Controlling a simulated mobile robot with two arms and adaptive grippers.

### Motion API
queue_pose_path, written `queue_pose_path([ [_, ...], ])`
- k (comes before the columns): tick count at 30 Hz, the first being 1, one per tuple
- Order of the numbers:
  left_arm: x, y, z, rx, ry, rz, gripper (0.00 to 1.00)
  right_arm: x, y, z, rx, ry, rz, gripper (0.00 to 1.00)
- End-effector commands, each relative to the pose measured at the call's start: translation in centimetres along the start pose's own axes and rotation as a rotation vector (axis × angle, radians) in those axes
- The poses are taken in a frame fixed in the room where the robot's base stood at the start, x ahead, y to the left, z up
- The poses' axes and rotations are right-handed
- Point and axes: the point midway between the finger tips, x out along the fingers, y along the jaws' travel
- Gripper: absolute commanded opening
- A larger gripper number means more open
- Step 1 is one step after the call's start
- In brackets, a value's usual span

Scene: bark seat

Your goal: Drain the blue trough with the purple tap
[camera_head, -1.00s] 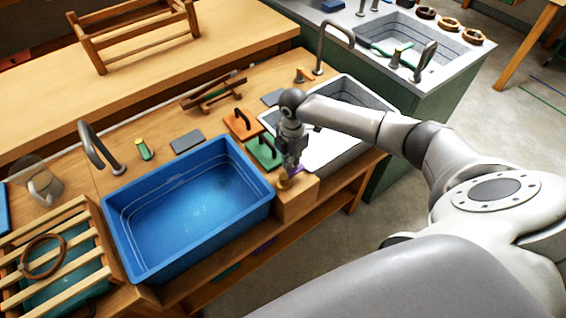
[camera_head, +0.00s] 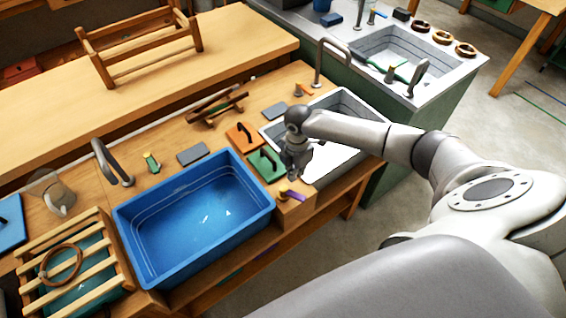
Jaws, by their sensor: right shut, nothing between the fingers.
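The blue trough (camera_head: 139,260) is set in the wooden bench, left of centre. Pale lines run along its inner walls and small bright glints show low inside; I cannot tell how much water it holds. The purple tap (camera_head: 295,195) sits on a wooden block at the trough's right end, its lever pointing right from a brass-coloured body. My right gripper (camera_head: 293,177) is shut and empty, just above the tap and apart from it. My left gripper is not in view.
Green (camera_head: 266,164) and orange (camera_head: 243,136) handled boards lie behind the block. A white-lined sink (camera_head: 335,150) is behind my right gripper. A curved grey faucet (camera_head: 112,164) stands behind the trough. A slatted wooden rack (camera_head: 75,292) is at its left.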

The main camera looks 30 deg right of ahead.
Motion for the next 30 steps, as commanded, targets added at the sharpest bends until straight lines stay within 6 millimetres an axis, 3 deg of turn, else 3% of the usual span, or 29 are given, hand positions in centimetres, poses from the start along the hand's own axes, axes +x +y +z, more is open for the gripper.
queue_pose_path([
  [9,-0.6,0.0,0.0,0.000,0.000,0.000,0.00,-0.1,-0.4,-0.4,-0.001,0.000,-0.002,0.00],
  [21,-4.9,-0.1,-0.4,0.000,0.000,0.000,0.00,-0.4,-4.0,-4.6,-0.002,0.002,-0.002,0.00],
  [30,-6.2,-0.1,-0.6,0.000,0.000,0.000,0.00,0.0,-5.8,-6.6,0.000,0.000,-0.001,0.00],
])
